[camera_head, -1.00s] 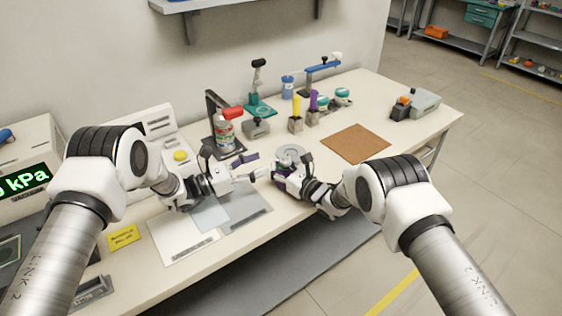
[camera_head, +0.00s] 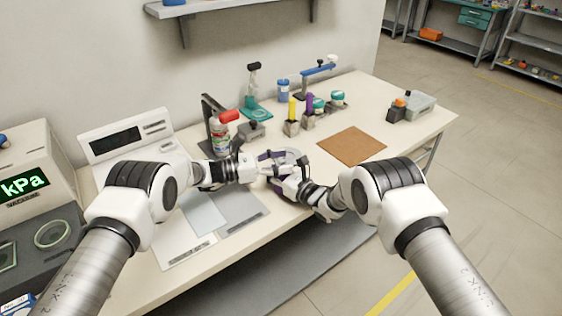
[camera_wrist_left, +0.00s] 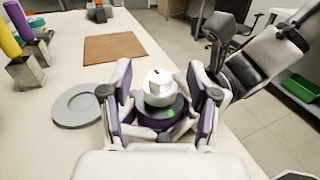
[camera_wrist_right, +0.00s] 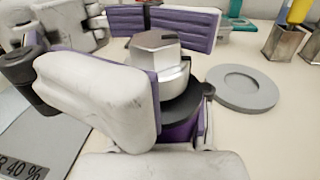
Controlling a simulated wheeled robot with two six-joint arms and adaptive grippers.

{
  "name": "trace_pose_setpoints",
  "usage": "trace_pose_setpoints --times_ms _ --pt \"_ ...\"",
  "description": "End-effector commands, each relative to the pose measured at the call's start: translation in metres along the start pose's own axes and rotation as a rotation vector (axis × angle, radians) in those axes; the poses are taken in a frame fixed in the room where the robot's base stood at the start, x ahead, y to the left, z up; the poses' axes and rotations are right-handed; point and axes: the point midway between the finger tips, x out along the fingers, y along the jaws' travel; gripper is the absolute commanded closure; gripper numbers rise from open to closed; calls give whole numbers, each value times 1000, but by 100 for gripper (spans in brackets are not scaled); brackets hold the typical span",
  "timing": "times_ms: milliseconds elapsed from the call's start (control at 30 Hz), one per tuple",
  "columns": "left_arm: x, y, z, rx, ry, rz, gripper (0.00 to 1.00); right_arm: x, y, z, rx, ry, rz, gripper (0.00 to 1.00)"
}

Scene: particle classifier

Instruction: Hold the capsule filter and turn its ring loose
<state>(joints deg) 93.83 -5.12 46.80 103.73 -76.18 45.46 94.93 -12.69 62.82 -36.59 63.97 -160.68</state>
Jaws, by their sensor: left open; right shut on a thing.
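The capsule filter shows in the left wrist view (camera_wrist_left: 158,86) as a pale capsule with a hexagonal top, and in the right wrist view (camera_wrist_right: 158,50). Its dark grey ring (camera_wrist_right: 186,108) sits below the pale part; a small green mark shows on it in the left wrist view. My right gripper (camera_head: 282,172) is shut on the filter low down and holds it roughly upright; the grip itself is partly hidden. My left gripper (camera_wrist_left: 157,108) is open, its purple-padded fingers on either side of the filter, apparently clear of it. In the head view the fingers hide the filter.
A round grey holder with a shallow recess (camera_wrist_right: 240,88) lies on the table beside the grippers. A brown mat (camera_head: 352,146) lies to the right. Yellow and purple handled tools in metal blocks (camera_head: 292,127) and a red-capped can (camera_head: 220,140) stand behind.

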Motion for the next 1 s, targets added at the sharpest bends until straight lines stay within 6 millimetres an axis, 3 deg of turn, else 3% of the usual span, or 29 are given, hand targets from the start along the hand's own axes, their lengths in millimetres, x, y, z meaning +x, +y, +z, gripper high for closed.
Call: trace_pose_setpoints --times_ms 167,367,733,1000 --pt "0 0 0 0 0 0 40 0 0 0 0 0 0 100" --pt "0 0 0 0 0 0 100 0 0 0 0 0 0 100" --pt "1 0 1 -1 -4 30 100 0 0 0 0 -1 1 100" --pt "2 -1 1 -2 -3 167 100 0 1 0 -1 0 3 100"
